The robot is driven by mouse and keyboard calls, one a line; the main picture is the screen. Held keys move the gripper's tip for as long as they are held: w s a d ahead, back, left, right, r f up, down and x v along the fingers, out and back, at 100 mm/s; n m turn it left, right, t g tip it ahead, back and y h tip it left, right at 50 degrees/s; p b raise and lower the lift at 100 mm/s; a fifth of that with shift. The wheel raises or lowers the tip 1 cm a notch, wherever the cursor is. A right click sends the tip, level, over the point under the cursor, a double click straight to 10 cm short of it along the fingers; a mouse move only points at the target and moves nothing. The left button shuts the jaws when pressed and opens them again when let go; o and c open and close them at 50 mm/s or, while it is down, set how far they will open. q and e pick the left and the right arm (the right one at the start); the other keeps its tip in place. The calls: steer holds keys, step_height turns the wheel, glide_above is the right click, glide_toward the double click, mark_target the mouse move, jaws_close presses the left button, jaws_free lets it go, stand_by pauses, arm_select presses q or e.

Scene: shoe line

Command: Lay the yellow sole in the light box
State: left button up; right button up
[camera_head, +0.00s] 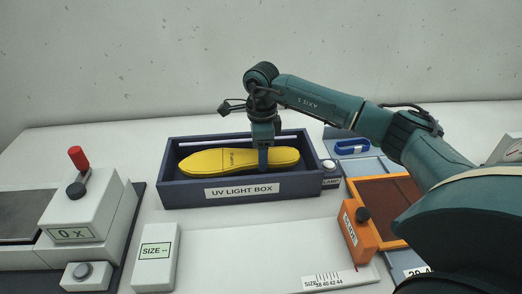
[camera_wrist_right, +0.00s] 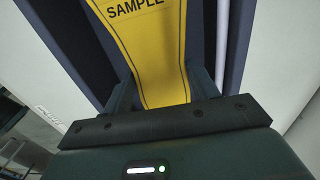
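The yellow sole (camera_head: 215,160) lies lengthwise within the walls of the dark blue light box (camera_head: 185,195), which is labelled "UV LIGHT BOX". My right gripper (camera_head: 263,160) reaches down into the box at the right part of the sole. In the right wrist view the sole (camera_wrist_right: 150,50), printed "SAMPLE", passes between the two fingers (camera_wrist_right: 160,92), one on each side of its narrow part. The fingers look close to its edges; whether they press on it is hard to tell. Whether the sole rests on the box floor is hidden. My left gripper is not in view.
A lamp button (camera_head: 329,166) sits at the box's right end. An orange-framed tray (camera_head: 355,235) and a blue item (camera_head: 352,147) are to the right. A white device with a red-knobbed lever (camera_head: 80,200) and a size block (camera_head: 156,255) stand left.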

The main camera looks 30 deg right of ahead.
steer(key=o, duration=0.5)
steer(key=shift+r, duration=0.1)
step_height(320, 180, up, 13)
steer(key=shift+b, duration=0.4)
stand_by(0.3)
